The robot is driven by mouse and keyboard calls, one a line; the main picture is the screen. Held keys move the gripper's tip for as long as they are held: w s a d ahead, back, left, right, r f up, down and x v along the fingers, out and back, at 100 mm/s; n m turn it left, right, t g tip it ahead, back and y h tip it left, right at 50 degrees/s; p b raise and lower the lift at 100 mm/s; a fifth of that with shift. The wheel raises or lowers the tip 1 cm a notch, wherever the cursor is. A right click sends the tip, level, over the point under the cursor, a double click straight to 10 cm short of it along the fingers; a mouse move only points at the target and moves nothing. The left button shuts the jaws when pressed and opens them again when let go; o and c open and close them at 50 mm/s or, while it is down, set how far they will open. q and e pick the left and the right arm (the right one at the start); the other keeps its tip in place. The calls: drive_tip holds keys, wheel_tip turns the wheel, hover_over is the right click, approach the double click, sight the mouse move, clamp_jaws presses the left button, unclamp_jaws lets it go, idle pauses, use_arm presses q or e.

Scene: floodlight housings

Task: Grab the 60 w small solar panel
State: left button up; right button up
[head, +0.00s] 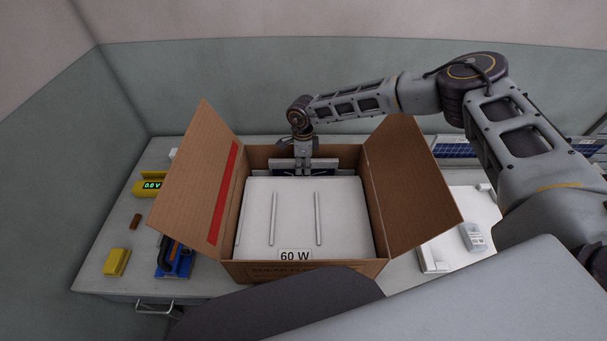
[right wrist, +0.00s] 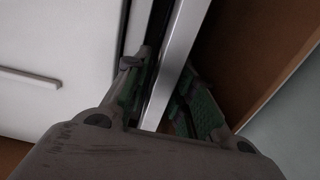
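An open cardboard box (head: 325,270) stands on the table. A white, flat-topped housing with two raised ribs (head: 297,215) fills most of it. A "60 W" label (head: 295,255) shows at its near edge. Behind the housing, a thin dark blue panel with a light frame (head: 338,166) stands on edge along the box's back wall. My right gripper (head: 303,170) reaches down over this panel. In the right wrist view, its fingers (right wrist: 165,90) are on either side of the silver frame edge (right wrist: 182,55), apparently with a gap. The panel's lower part is hidden. My left gripper is out of view.
Raised box flaps flank the opening. Left of the box are a yellow meter reading 0.0 V (head: 152,187), a yellow block (head: 117,262) and a blue-and-black tool (head: 175,258). To the right are a white housing (head: 460,215) and another blue panel (head: 457,150).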

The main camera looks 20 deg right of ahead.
clamp_jaws()
drive_tip(key=shift+w+r, duration=0.1)
drive_tip(key=shift+r, duration=0.1)
idle(0.4)
wheel_tip(320, 180, up, 18)
drive_tip(key=b, duration=0.2)
drive_tip(key=shift+b, duration=0.4)
drive_tip(key=shift+f, duration=0.15)
idle(0.5)
